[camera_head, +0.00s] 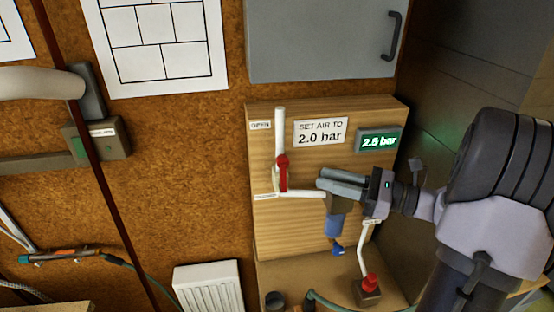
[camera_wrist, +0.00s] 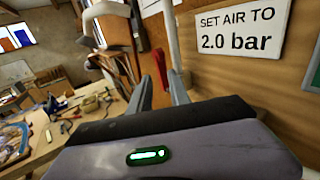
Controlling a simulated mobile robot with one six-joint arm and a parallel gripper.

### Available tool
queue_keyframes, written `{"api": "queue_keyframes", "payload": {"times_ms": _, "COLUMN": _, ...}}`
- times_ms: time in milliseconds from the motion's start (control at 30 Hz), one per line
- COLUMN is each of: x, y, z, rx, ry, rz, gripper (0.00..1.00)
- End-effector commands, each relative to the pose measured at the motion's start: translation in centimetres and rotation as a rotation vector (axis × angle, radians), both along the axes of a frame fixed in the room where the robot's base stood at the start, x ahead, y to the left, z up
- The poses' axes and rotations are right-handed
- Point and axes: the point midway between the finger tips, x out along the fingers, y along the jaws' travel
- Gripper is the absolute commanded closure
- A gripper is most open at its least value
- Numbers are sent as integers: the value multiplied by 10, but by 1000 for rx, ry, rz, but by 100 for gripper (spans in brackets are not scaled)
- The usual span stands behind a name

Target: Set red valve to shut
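The red valve (camera_head: 282,172) is on a wooden board, at the lower end of a white upright pipe. Its red handle lies roughly in line with this pipe, below a small "OPEN" label (camera_head: 261,125). My gripper (camera_head: 322,184) is to the right of the handle, with its fingers pointing left toward the board and apart from the valve. In the wrist view the two fingers (camera_wrist: 160,88) stand apart with a gap between them, and the red valve (camera_wrist: 172,80) shows beyond the tips. Part of the valve is hidden there by the right finger. The gripper looks open and empty.
A sign (camera_head: 320,132) reads "SET AIR TO 2.0 bar"; a green display (camera_head: 379,141) reads about 2.5 bar. A blue part (camera_head: 333,225) hangs below my gripper. A red knob (camera_head: 370,283) on a small block stands lower right. A grey cabinet (camera_head: 318,40) hangs above.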

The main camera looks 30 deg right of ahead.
Motion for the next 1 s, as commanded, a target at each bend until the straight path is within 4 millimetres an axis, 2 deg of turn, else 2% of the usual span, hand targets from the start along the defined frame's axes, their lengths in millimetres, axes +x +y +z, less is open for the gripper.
{"api": "queue_keyframes", "payload": {"times_ms": 33, "x": 11, "y": 11, "z": 1, "rx": -1, "ry": -1, "rz": 6, "gripper": 77}}
{"api": "queue_keyframes", "payload": {"times_ms": 200, "x": 47, "y": 42, "z": 1, "rx": -2, "ry": 1, "rz": 6, "gripper": 77}}
{"api": "queue_keyframes", "payload": {"times_ms": 400, "x": 75, "y": 65, "z": 1, "rx": -2, "ry": 1, "rz": 5, "gripper": 77}}
{"api": "queue_keyframes", "payload": {"times_ms": 600, "x": 85, "y": 73, "z": 1, "rx": -2, "ry": 1, "rz": 3, "gripper": 77}}
{"api": "queue_keyframes", "payload": {"times_ms": 833, "x": 86, "y": 74, "z": 1, "rx": -2, "ry": 1, "rz": 3, "gripper": 77}}
{"api": "queue_keyframes", "payload": {"times_ms": 867, "x": 85, "y": 74, "z": 1, "rx": -2, "ry": 1, "rz": 3, "gripper": 79}}
{"api": "queue_keyframes", "payload": {"times_ms": 967, "x": 85, "y": 74, "z": 1, "rx": -2, "ry": 1, "rz": 3, "gripper": 99}}
{"api": "queue_keyframes", "payload": {"times_ms": 1000, "x": 85, "y": 74, "z": 1, "rx": -2, "ry": 1, "rz": 3, "gripper": 100}}
